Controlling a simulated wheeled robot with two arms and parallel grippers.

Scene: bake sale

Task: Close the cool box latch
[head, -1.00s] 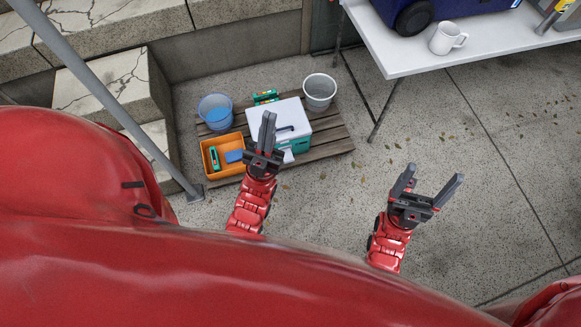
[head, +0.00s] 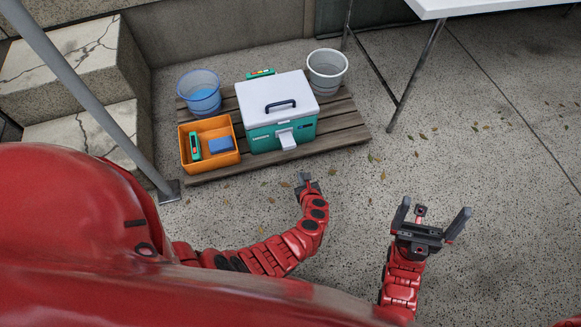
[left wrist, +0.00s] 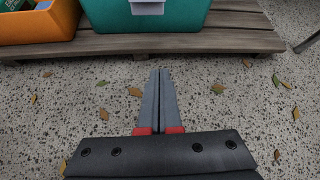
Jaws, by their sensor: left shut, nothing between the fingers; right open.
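The cool box (head: 281,129) has a teal body, a white lid (head: 275,97) and a dark handle on top, and stands on a wooden pallet. The lid looks down on the body. A pale latch flap (head: 286,138) sticks out at an angle from the front face. In the left wrist view, the teal front (left wrist: 118,17) and the lower part of the latch (left wrist: 147,7) show at the top edge. My left gripper (head: 303,177) is shut and empty, in front of the pallet and apart from the box. My right gripper (head: 431,215) is open and empty, further right.
On the pallet (head: 335,138), an orange bin (head: 236,156) with small items and a blue bucket (head: 199,96) stand left of the box; a grey bucket (head: 327,72) stands behind right. A white table (head: 460,7) is at upper right. Leaf-strewn floor is open in front.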

